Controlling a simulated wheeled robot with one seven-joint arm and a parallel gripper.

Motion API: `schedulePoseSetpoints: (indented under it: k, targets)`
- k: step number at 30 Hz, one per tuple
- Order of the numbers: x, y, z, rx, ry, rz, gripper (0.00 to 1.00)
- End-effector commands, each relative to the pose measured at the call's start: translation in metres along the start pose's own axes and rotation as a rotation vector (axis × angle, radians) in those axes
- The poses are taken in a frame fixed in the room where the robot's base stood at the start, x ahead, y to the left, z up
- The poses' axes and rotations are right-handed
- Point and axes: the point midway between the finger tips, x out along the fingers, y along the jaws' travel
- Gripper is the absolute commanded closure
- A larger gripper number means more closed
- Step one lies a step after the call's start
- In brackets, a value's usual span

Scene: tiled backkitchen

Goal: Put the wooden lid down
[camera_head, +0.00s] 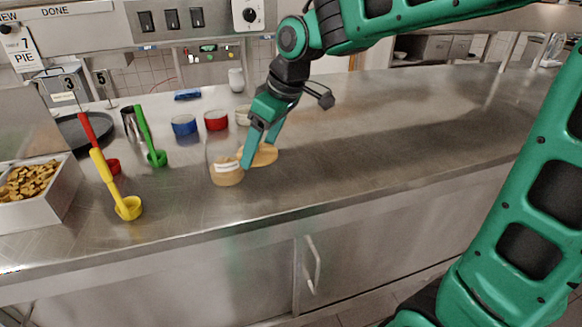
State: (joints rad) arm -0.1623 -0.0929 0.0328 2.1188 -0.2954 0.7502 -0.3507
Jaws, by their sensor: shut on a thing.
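The wooden lid (264,155) is a light tan disc. My gripper (256,160) is shut on it, at or just above the steel counter; I cannot tell if the lid touches the surface. A clear jar (226,172) with tan contents and a white label stands just left of the gripper. The jar's top edge is hard to make out. My gripper's fingers hide part of the lid.
The steel counter (400,130) is clear to the right. Blue (184,125) and red (216,120) tubs stand behind. Yellow (127,207) and green (156,158) long-handled scoops and a bin of brown pieces (62,190) are at left.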

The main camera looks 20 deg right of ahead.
Motion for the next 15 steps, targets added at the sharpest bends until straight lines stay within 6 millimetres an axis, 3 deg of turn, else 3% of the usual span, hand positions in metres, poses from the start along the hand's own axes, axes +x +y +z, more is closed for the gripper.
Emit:
schedulePoseSetpoints:
  k: [5,15]
  targets:
    - [0.004,0.013,0.01,0.007,-0.002,0.001,0.5]
    - [0.028,0.069,0.056,0.009,-0.002,0.0,0.5]
